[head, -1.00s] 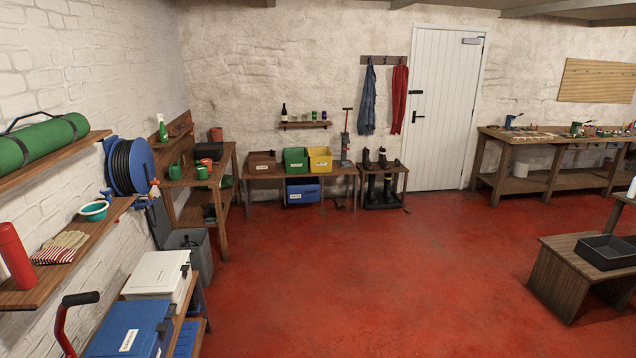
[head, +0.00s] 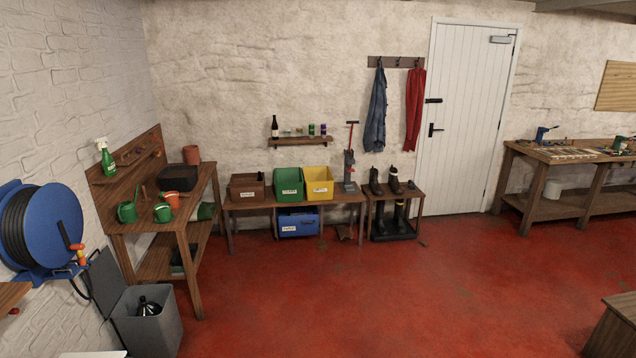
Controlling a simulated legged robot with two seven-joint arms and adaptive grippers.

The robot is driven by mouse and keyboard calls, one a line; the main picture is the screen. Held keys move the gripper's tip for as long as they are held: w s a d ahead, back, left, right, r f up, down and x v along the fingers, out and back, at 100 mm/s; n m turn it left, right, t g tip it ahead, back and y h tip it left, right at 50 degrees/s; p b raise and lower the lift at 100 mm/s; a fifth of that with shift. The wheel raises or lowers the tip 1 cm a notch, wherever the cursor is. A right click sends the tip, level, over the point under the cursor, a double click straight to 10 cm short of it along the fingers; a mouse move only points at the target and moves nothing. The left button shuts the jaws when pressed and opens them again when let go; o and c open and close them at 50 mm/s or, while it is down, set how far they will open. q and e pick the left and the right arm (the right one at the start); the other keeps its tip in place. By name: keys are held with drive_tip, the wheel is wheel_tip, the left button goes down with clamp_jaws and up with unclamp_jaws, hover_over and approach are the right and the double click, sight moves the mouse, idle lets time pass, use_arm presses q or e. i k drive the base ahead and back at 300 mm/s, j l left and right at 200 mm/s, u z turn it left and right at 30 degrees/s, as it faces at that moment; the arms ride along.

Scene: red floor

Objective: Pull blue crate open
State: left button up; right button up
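The blue crate (head: 299,226) sits under the low wooden bench (head: 345,200) at the far wall, below the green crate (head: 289,183). A white label shows on its front. The bench top is just above it, so its inside is mostly hidden. It is still well ahead of me across the floor. Neither of my grippers is in the head view.
A brown crate (head: 247,187) and a yellow crate (head: 318,183) stand on the bench. A potting table (head: 160,212), grey bin (head: 150,325) and hose reel (head: 42,230) line the left. A boot rack (head: 394,212) stands right of the bench. The red floor (head: 350,295) ahead is clear.

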sight(298, 217)
drive_tip(key=i, duration=2.15)
